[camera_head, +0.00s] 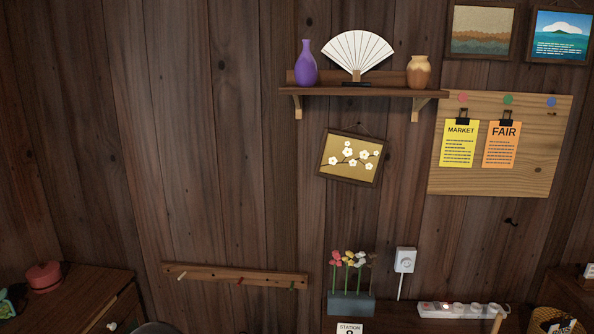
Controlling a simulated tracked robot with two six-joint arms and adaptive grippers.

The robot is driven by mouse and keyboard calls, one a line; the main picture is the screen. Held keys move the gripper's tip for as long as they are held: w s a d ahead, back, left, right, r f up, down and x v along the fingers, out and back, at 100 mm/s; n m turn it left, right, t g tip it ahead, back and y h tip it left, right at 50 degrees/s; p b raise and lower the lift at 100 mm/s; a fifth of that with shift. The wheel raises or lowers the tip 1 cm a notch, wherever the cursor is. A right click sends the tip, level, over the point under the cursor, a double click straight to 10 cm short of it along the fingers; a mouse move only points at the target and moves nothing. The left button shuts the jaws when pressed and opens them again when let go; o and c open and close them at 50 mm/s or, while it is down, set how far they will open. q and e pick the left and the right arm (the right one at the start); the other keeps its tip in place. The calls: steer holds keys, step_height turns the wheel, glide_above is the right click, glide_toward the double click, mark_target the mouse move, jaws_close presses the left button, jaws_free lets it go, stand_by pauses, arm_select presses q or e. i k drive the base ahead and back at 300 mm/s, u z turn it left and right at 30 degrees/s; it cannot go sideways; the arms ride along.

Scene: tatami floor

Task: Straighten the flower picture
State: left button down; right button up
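The flower picture (351,158) hangs on the dark plank wall below the shelf. It shows white blossoms on a gold ground in a dark wooden frame. It is tilted, with its right side lower than its left. A thin hanging cord shows just above its top edge. Neither of my grippers is in the camera_head view.
Above it, a wall shelf (385,92) holds a purple vase (306,65), a white fan (357,52) and a tan jar (419,71). A peg rail (222,276) is lower left. Potted flowers (350,302) stand below.

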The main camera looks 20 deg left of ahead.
mark_target(345, 157)
steer(key=i, duration=0.9)
